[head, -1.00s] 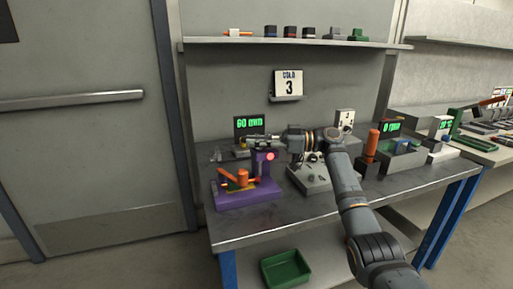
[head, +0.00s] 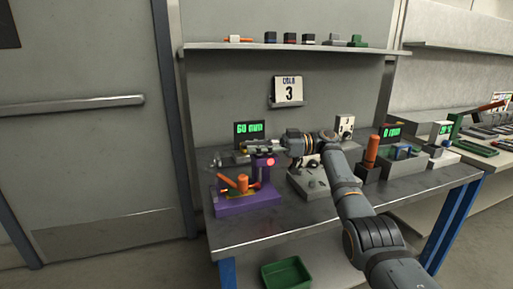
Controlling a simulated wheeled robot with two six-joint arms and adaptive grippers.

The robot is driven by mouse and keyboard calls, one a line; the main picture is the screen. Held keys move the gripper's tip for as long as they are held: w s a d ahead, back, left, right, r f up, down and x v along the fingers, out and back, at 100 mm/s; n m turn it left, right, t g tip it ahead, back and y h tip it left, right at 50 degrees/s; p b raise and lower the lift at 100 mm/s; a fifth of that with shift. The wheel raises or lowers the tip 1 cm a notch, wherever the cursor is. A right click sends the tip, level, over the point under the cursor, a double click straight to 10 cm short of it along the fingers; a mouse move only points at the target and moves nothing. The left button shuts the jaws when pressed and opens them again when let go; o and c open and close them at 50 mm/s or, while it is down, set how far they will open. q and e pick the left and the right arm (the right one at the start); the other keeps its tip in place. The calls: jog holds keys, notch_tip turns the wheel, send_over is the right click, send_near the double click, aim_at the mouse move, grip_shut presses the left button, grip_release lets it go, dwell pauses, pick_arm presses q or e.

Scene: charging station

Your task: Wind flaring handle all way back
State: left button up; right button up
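The purple flaring tool (head: 246,203) stands on the left front part of the workbench, with a glowing red light on its upright post. An orange handle (head: 235,183) with an upright orange knob sits low on its base. My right gripper (head: 250,147) reaches in from the right, level with the top of the purple post and pointing left. Its fingers are small and overlap the tool's top, so I cannot tell whether they are open or shut or touch anything. My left gripper is not in view.
A display (head: 249,130) with green digits stands behind the tool. A grey control box (head: 315,178) and an orange-handled device (head: 371,155) stand to the right. A green bin (head: 287,273) sits on the lower shelf. The bench's front edge is clear.

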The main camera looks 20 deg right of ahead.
aim_at(256, 142)
jog(key=shift+o, duration=0.8)
jog(key=shift+r, duration=0.25)
notch_tip(256, 142, up, 10)
jog(key=shift+f, duration=0.25)
